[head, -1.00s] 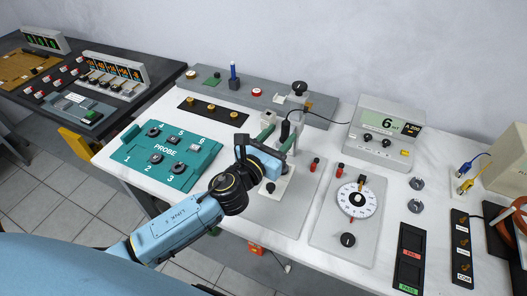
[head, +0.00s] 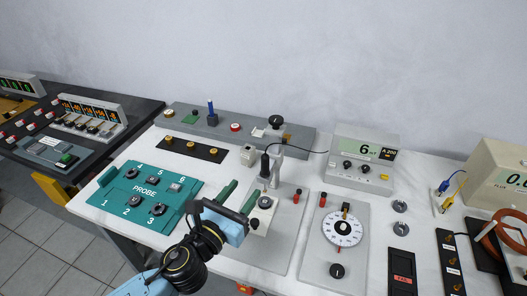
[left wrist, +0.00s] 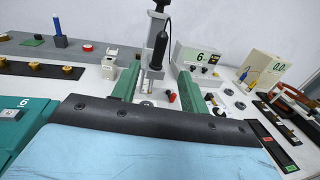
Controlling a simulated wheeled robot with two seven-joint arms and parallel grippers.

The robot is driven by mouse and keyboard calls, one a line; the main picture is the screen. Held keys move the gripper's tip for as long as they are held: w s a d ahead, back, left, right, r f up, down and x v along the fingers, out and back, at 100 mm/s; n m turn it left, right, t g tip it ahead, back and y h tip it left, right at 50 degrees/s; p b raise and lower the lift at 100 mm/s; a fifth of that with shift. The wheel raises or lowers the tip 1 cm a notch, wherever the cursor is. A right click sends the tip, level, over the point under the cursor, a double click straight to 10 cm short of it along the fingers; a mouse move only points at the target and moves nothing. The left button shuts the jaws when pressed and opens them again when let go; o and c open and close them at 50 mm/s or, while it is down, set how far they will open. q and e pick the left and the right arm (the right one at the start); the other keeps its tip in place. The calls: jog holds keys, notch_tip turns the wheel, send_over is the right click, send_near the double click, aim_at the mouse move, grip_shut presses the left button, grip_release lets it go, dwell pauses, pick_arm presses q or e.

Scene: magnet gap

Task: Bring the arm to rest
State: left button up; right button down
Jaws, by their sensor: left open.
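My left gripper (head: 240,194) is in the lower middle of the head view, its two green fingers spread apart and nothing between them. In the left wrist view the fingers (left wrist: 158,82) stand apart, with a grey stand holding a black probe (left wrist: 158,50) seen beyond the gap. In the head view the probe (head: 265,164) hangs on its stand just past the fingertips. I cannot tell whether a finger touches the stand. My right gripper is not in view.
The teal PROBE board (head: 140,195) lies left of the gripper. A dial plate (head: 341,228) and a meter reading 6 (head: 362,157) are to the right. A grey rail with knobs (head: 240,133) runs along the back. White bench shows between the items.

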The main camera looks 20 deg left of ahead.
pick_arm(q)
jog(key=s+a+f+n+g+y, duration=0.3)
jog(key=a+n, duration=0.1)
jog(key=n, duration=0.7)
jog(key=s+a+f+n+g+y, duration=0.3)
jog(key=s+n, duration=0.1)
jog(key=n, duration=0.7)
jog(key=s+d+f+n+g+h, duration=0.1)
jog(key=s+f+n+g+h, duration=0.1)
jog(key=s+n+g, duration=0.35)
jog(key=s+d+f+n+g+h, duration=0.1)
jog(key=s+d+f+n+g, duration=0.15)
jog(key=s+n, duration=0.65)
notch_tip(320, 180, down, 23)
jog(key=g, duration=0.1)
jog(key=s+a+f, duration=0.2)
jog(key=s+f, duration=0.6)
jog(key=s+a+f+g, duration=0.1)
jog(key=s+f, duration=0.7)
jog(key=s, duration=0.1)
jog(key=shift+s+a+f+m+g, duration=0.25)
jog(key=shift+s+a+m+g, duration=0.05)
jog(key=shift+a+m, duration=0.05)
